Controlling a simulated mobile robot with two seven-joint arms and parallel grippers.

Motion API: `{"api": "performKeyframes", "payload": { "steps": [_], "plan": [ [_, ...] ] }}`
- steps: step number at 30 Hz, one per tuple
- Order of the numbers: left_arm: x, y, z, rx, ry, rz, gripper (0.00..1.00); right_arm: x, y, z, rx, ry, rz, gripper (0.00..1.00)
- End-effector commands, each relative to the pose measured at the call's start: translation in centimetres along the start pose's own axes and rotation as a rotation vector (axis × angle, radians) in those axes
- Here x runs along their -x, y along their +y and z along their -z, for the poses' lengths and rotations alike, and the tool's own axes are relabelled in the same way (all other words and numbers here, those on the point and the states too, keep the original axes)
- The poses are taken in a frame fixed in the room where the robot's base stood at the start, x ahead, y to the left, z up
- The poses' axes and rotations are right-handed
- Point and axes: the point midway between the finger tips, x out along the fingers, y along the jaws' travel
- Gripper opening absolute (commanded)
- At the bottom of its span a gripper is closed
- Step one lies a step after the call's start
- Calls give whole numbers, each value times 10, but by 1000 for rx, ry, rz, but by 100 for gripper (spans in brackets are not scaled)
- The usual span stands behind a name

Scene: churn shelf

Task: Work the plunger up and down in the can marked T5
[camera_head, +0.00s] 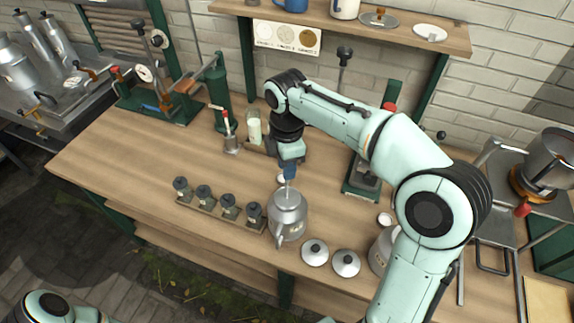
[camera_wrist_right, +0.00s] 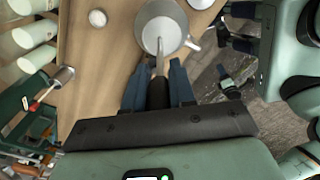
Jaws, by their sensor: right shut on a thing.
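A silver metal can (camera_head: 289,222) with a spout and a small label stands near the front edge of the wooden bench; the label is too small to read. A thin plunger rod (camera_head: 288,190) rises upright from its top. My right gripper (camera_head: 289,172), with blue fingers, is above the can and shut on the rod. In the right wrist view the rod (camera_wrist_right: 160,58) runs from between the fingers (camera_wrist_right: 158,88) into the can (camera_wrist_right: 162,28). The rod's lower end is hidden inside the can. My left gripper is out of view.
Two white lids (camera_head: 315,253) lie right of the can. A second can (camera_head: 380,252) is partly hidden behind my right arm. A rack of several small dark-topped jars (camera_head: 228,207) stands to the left. A shelf (camera_head: 350,27) hangs behind.

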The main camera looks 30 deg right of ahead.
Motion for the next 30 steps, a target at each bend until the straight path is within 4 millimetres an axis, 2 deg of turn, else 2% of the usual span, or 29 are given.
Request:
{"api": "performKeyframes", "payload": {
  "steps": [8,22,30],
  "plan": [
    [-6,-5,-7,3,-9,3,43,-10,-2,0,0,-1,4,0],
    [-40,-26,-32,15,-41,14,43,-70,-2,0,0,0,5,0],
    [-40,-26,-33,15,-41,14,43,-72,-1,0,0,0,1,0]
  ]
}}
